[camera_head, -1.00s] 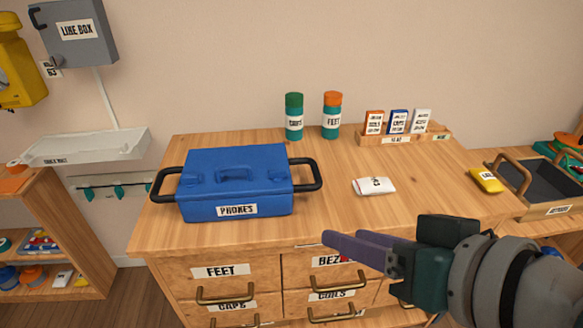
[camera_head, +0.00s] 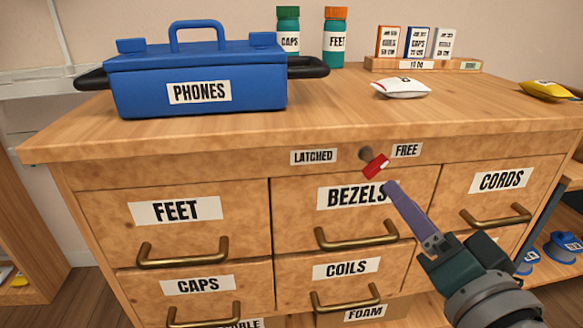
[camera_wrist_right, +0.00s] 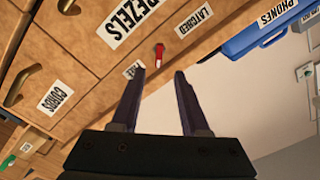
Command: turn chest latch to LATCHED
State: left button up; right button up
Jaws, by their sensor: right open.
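The chest latch (camera_head: 375,166) is a small red tab on a dark round pivot, on the rail above the drawers. It hangs down and slightly right, between the LATCHED label (camera_head: 313,157) on its left and the FREE label (camera_head: 407,150) on its right. My right gripper (camera_head: 392,188) is open and empty, its purple fingers pointing up at the latch from just below right. In the right wrist view, the red tab (camera_wrist_right: 158,51) shows beyond the gap between the open fingertips (camera_wrist_right: 160,72), apart from both. My left gripper is not in view.
The wooden chest has labelled drawers with protruding brass handles, including the BEZELS handle (camera_head: 357,236) and CORDS handle (camera_head: 495,217). On its top are a blue PHONES box (camera_head: 200,75), two bottles, a white packet (camera_head: 401,88) and a card rack (camera_head: 423,65).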

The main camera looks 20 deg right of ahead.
aim_at(379, 169)
jog(key=b+x, duration=0.2)
jog(key=x, duration=0.8)
jog(key=shift+s+d, duration=0.1)
jog(key=shift+d, duration=0.05)
grip_shut()
